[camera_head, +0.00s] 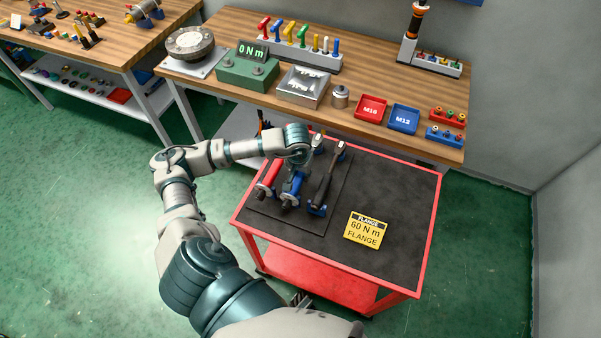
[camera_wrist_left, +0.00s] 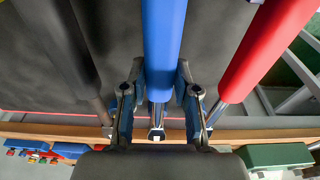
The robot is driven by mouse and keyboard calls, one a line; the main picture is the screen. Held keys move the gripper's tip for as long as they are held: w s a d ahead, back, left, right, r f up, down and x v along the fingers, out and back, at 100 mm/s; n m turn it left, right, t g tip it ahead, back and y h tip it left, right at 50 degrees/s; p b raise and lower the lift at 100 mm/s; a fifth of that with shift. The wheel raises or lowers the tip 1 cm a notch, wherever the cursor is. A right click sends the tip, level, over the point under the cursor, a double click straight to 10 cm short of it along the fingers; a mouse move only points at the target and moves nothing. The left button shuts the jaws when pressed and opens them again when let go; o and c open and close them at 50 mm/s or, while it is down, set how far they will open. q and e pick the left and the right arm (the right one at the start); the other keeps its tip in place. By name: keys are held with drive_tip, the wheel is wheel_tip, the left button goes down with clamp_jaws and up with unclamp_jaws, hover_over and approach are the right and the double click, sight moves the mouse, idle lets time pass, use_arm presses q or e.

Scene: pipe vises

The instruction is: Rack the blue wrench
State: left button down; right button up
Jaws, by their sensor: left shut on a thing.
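The blue wrench (camera_head: 291,190) lies on the dark mat on top of the red cart, between a red wrench (camera_head: 268,177) and a black-handled wrench (camera_head: 326,178). My left gripper (camera_head: 296,172) is over it, and my wrist hides part of it in the head view. In the left wrist view my left gripper (camera_wrist_left: 160,105) is shut on the blue wrench (camera_wrist_left: 163,40), a finger on each side. The red handle (camera_wrist_left: 262,45) is to the right and the black handle (camera_wrist_left: 55,45) to the left. I cannot tell whether the wrench is lifted. My right gripper is not in view.
A yellow "60 N m FLANGE" card (camera_head: 367,229) lies on the red cart (camera_head: 410,258), whose right side is clear. The wooden bench behind holds a "0 N m" tester (camera_head: 248,70), a rack of coloured tools (camera_head: 300,45), and red (camera_head: 371,108) and blue (camera_head: 404,119) trays.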

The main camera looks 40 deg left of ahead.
use_arm(q)
drive_tip(key=shift+s+d+f, duration=0.1)
drive_tip(key=shift+f, duration=0.1)
idle(0.6)
drive_tip(key=c, duration=0.8)
unclamp_jaws()
drive_tip(key=r, duration=0.4)
drive_tip(key=s+r, duration=0.1)
drive_tip(key=r, duration=0.6)
drive_tip(key=shift+s+d+r, duration=0.15)
drive_tip(key=shift+d+r, duration=0.05)
drive_tip(key=shift+r, duration=0.2)
